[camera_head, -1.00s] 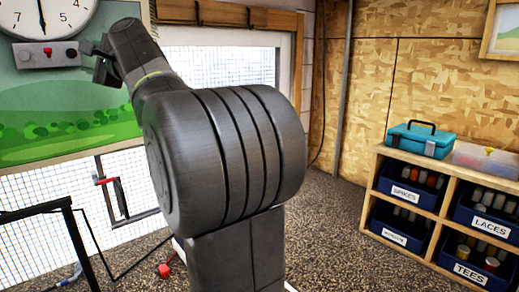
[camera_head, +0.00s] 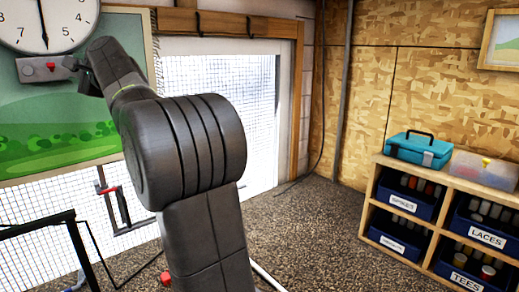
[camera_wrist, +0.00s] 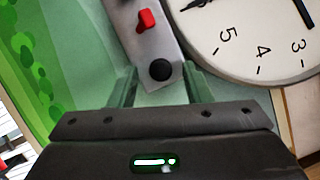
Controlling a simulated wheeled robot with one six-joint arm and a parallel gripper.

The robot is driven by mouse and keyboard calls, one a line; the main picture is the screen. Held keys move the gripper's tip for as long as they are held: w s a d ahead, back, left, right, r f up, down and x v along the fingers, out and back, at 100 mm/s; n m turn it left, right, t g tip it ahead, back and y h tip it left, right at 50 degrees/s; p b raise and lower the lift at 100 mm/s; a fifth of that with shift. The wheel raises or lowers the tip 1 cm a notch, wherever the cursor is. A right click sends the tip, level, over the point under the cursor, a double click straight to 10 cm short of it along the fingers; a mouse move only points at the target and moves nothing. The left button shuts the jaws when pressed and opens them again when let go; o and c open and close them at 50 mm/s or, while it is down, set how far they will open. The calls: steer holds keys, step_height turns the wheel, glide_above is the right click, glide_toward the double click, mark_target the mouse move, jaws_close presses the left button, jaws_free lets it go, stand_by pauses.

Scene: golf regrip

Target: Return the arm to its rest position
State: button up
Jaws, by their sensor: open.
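My gripper (camera_wrist: 157,86) is open, its two greenish fingers spread apart in the wrist view. Between and beyond the fingertips is the end of a grey switch box with a black knob (camera_wrist: 160,69) and a red switch (camera_wrist: 146,20). I cannot tell whether the fingers touch the box. In the head view my gripper (camera_head: 86,76) is at the right end of the grey switch box (camera_head: 40,69), just below the clock. My arm is bent and reaches up and left; its large dark joint fills the middle left of the head view.
The wall clock (camera_head: 44,15) is right above the box, against a green painted board (camera_head: 60,135). A wooden shelf (camera_head: 366,205) with labelled blue bins, a teal toolbox (camera_head: 418,149) and a clear box (camera_head: 484,170) stands right. The speckled floor (camera_head: 315,225) between is clear.

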steer(key=shift+w+a+f+m+b, duration=0.1)
steer(key=shift+a+f+m+b, duration=0.2)
steer(key=shift+m+b, duration=0.5)
steer(key=m, duration=0.1)
steer(key=m+t+b, duration=0.1)
steer(key=m, duration=0.1)
steer(key=shift+s+d+t+y+b, duration=0.2)
steer(key=shift+t+y+b, duration=0.1)
steer(key=m+t, duration=0.1)
steer(key=m, duration=0.1)
steer(key=m+t+b, duration=0.1)
steer(key=m, duration=0.2)
steer(key=shift+a+f+m+t+b, duration=0.1)
steer(key=shift+a+m+t+b, duration=0.1)
steer(key=shift+m+t+b, duration=0.15)
steer(key=m+t+h, duration=0.1)
steer(key=m, duration=0.1)
steer(key=m+t+h+b, duration=0.1)
steer(key=m, duration=0.2)
steer(key=m+t+h, duration=0.1)
steer(key=m, duration=0.2)
steer(key=shift+s+d+t+b, duration=0.1)
steer(key=shift+s+t+b, duration=0.2)
steer(key=shift+s+t, duration=0.1)
